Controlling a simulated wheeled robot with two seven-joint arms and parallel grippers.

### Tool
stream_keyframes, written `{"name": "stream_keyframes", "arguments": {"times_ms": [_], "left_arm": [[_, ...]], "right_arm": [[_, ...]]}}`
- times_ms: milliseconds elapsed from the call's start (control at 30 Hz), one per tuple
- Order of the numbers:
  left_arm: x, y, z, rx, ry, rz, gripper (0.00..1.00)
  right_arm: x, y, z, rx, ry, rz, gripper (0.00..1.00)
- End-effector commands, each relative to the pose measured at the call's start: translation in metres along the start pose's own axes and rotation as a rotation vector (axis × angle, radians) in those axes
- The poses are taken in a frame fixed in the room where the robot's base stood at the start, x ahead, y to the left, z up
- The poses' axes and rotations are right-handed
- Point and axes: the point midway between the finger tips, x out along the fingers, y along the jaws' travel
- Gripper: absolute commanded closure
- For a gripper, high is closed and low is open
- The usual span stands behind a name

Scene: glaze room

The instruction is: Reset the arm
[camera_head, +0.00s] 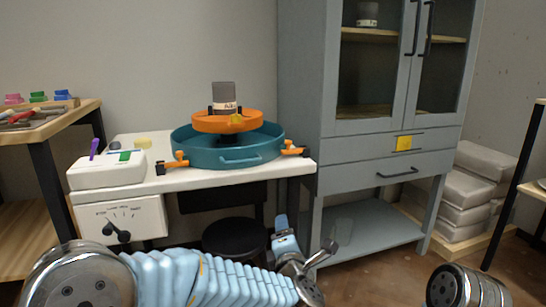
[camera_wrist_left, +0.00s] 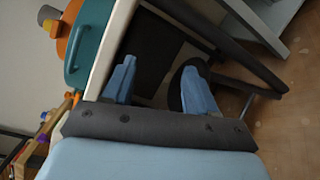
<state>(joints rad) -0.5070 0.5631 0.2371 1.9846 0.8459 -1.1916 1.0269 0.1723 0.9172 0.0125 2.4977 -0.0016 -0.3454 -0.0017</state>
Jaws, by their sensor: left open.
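My left arm reaches in from the lower left in the head view. Its left gripper (camera_head: 304,236) is in front of and below the white wheel table (camera_head: 300,168). In the left wrist view the left gripper (camera_wrist_left: 160,66) has its two blue fingers spread apart, with nothing between them. The table edge and dark floor space lie beyond the fingers. My right gripper is out of view; only a metal piece of my right arm shows at the lower right.
A teal basin (camera_head: 188,147) with an orange wheel head (camera_head: 215,123) and a grey jar (camera_head: 223,94) stands on the table. A black stool (camera_head: 235,237) is below. A grey cabinet (camera_head: 345,150) stands right, with stacked bags (camera_head: 465,195) beyond. A wooden bench (camera_head: 78,117) is left.

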Motion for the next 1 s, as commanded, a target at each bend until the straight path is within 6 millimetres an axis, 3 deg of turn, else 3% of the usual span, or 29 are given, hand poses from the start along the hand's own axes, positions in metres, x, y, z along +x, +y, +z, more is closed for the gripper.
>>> {"name": "stream_keyframes", "arguments": {"times_ms": [33, 100, 233, 400, 500, 600, 800, 833, 1000], "left_arm": [[0.013, -0.039, -0.028, 0.143, -0.011, -0.081, 0.43], [0.021, -0.090, -0.063, 0.342, -0.055, -0.200, 0.43], [0.008, -0.182, -0.131, 0.658, -0.177, -0.439, 0.43], [-0.053, -0.283, -0.215, 0.962, -0.418, -0.751, 0.43], [-0.102, -0.324, -0.252, 1.066, -0.584, -0.903, 0.43], [-0.151, -0.351, -0.279, 1.128, -0.752, -1.018, 0.43], [-0.248, -0.381, -0.312, 1.161, -1.091, -1.176, 0.43], [-0.243, -0.358, -0.301, 1.171, -1.080, -1.162, 0.43], [-0.244, -0.314, -0.283, 1.174, -1.076, -1.157, 0.43]], "right_arm": [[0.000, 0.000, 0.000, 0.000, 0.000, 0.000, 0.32], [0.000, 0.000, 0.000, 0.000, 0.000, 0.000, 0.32], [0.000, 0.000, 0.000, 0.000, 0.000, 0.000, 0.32], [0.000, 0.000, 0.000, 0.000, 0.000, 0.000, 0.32], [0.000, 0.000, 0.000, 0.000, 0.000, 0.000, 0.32], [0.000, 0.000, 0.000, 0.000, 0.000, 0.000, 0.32], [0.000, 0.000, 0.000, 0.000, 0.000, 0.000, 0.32], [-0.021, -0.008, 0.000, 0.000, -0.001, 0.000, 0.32], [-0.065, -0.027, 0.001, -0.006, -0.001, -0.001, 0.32]]}}
